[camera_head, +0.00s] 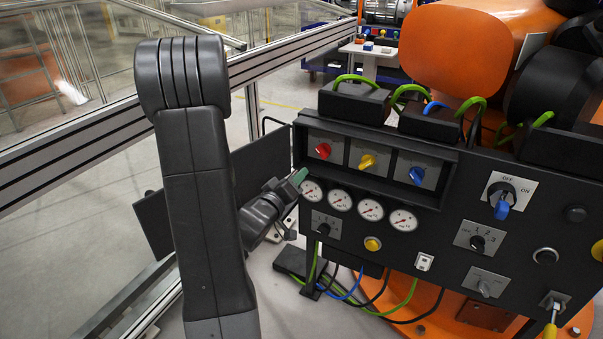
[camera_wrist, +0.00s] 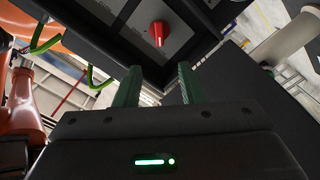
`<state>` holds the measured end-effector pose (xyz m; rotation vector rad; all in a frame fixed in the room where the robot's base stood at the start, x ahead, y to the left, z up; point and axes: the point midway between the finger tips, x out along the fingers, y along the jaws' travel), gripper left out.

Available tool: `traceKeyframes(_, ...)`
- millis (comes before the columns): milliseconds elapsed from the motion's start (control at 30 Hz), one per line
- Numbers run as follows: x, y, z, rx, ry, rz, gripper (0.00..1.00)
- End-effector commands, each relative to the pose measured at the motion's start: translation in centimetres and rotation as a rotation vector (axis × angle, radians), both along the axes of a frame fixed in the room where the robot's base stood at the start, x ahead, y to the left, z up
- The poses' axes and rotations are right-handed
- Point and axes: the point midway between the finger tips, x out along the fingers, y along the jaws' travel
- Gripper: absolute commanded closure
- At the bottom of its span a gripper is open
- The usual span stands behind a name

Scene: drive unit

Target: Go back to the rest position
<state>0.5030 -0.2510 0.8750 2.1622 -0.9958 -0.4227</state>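My gripper (camera_head: 299,177) is at the left edge of the black control panel (camera_head: 450,197), just left of the gauges and below the red knob (camera_head: 323,150). In the wrist view my gripper (camera_wrist: 159,85) shows two green fingers standing apart with nothing between them. The red knob (camera_wrist: 158,33) is beyond the fingertips, with a gap to them. The yellow knob (camera_head: 367,161) and the blue knob (camera_head: 416,175) sit to its right in the same recess.
A row of gauges (camera_head: 371,210) and several switches cover the panel. Cables (camera_head: 352,295) hang below it. A railing (camera_head: 290,50) runs behind my arm on the left. An orange robot (camera_head: 462,48) stands behind the panel. Floor (camera_head: 90,240) is open at left.

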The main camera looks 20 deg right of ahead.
Motion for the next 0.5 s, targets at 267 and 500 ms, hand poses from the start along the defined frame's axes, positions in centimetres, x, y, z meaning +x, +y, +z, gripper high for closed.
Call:
traceKeyframes(267, -0.22, 0.23, 0.01, 0.000, 0.000, 0.000, 0.64)
traceKeyframes(500, 0.28, -0.40, 0.04, 0.000, -0.001, -0.002, 0.64)
